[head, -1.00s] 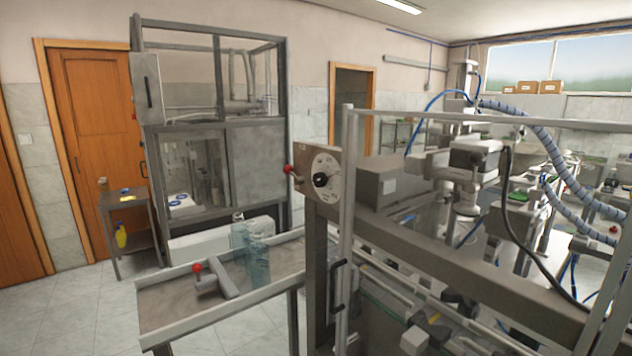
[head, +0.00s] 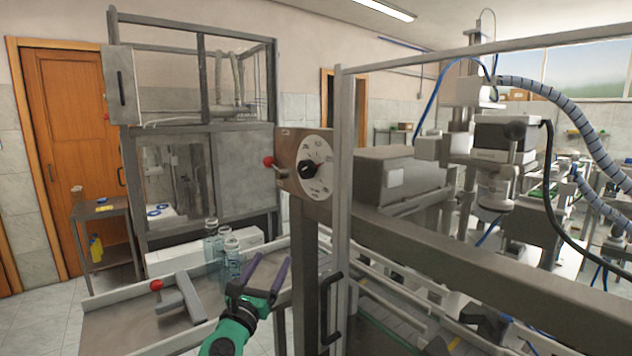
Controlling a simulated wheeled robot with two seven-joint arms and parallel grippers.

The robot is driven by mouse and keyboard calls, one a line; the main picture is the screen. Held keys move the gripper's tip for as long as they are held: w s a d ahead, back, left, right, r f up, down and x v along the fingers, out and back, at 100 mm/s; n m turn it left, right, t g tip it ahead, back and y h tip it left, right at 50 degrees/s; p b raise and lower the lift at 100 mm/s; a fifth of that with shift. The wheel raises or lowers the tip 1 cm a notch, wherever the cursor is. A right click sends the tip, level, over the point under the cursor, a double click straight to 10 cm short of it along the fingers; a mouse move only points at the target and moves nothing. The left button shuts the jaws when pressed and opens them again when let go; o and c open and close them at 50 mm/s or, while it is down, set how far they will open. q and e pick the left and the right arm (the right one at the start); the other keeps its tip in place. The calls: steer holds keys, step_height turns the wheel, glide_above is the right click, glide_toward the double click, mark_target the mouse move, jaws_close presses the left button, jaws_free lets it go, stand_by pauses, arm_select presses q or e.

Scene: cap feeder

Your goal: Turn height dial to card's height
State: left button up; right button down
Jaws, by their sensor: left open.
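The height dial (head: 316,165) is a white round scale with a black knob (head: 308,170) at its middle, on a brown-grey box on top of a post. Its markings are too small to read. A lever with a red ball (head: 268,161) sticks out at the box's left side. I cannot make out a height card in this view. My left gripper (head: 268,272), green with two dark purple fingers, is open and empty. It shows below and left of the dial, in front of the steel table, apart from the dial. My right gripper is not in view.
Clear bottles (head: 231,258) stand on the steel table (head: 130,325) behind my left gripper. A red-knobbed stop (head: 180,298) sits there too. A frame upright (head: 341,210) rises just right of the dial, with a black handle (head: 331,310) below.

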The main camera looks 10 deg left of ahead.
arm_select(q)
steer(key=s+d+r+m+t+h, duration=0.1)
steer(key=s+d+r+m+h, duration=0.15)
steer(key=r+m, duration=0.3)
steer(key=s+d+r+m+h, duration=0.1)
steer(key=r+m+h, duration=0.25)
steer(key=m, duration=0.25)
steer(key=m+g+h, duration=0.3)
steer(key=m+h, duration=0.2)
steer(key=m, duration=2.4)
glide_toward(303, 171)
steer(key=p+x, duration=0.5)
steer(key=x, duration=0.4)
steer(key=shift+r, duration=0.15)
steer(key=shift+w, duration=0.25)
jaws_close()
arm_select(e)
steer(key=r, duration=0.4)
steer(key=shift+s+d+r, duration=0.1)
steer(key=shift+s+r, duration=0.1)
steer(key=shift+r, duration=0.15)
